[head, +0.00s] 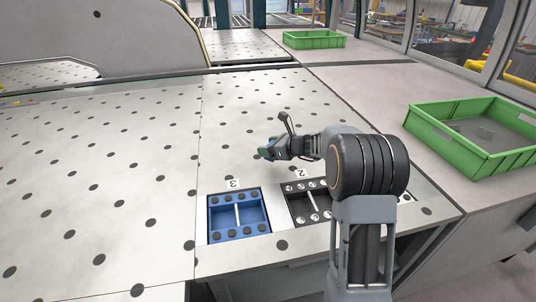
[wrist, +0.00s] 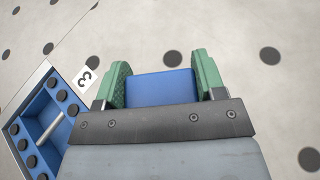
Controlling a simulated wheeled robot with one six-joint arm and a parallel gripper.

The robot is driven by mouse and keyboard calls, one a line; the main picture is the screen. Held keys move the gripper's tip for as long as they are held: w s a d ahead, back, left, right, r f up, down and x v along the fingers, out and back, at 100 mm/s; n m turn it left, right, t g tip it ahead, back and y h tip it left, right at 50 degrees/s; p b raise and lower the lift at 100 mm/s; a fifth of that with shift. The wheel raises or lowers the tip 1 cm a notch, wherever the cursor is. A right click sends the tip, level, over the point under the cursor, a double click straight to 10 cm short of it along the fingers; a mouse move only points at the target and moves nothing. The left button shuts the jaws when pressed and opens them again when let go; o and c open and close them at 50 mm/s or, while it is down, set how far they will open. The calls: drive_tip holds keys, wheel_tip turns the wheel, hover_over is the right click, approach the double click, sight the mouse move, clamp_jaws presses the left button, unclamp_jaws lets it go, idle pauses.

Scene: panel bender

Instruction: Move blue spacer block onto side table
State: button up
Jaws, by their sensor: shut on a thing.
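The blue spacer block (wrist: 160,88) sits between the two green fingers of my gripper (wrist: 162,70) in the wrist view, and the gripper is shut on it. In the head view my gripper (head: 268,150) is over the dotted bed, beyond the blue pocket marked 3; the block cannot be made out there. The height above the bed is hard to judge. A plain grey-beige surface (head: 350,80) along the right, bearing green bins, may be the side table; I cannot tell for sure.
The blue pocket (head: 212,230) marked 3 also shows in the wrist view (wrist: 22,150). A dark pocket (head: 290,205) marked 2 lies beside it, partly behind my arm. Green bins stand at right (head: 470,165) and back (head: 314,47). The dotted bed (head: 100,180) is clear at left.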

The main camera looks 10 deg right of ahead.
drive_tip(key=shift+w+f, duration=0.3)
drive_tip(key=shift+f, duration=1.65)
drive_tip(key=shift+f, duration=0.15)
drive_tip(key=shift+f+b, duration=0.15)
drive_tip(key=shift+b, duration=0.15)
drive_tip(key=o, duration=1)
drive_tip(key=shift+c, duration=0.2)
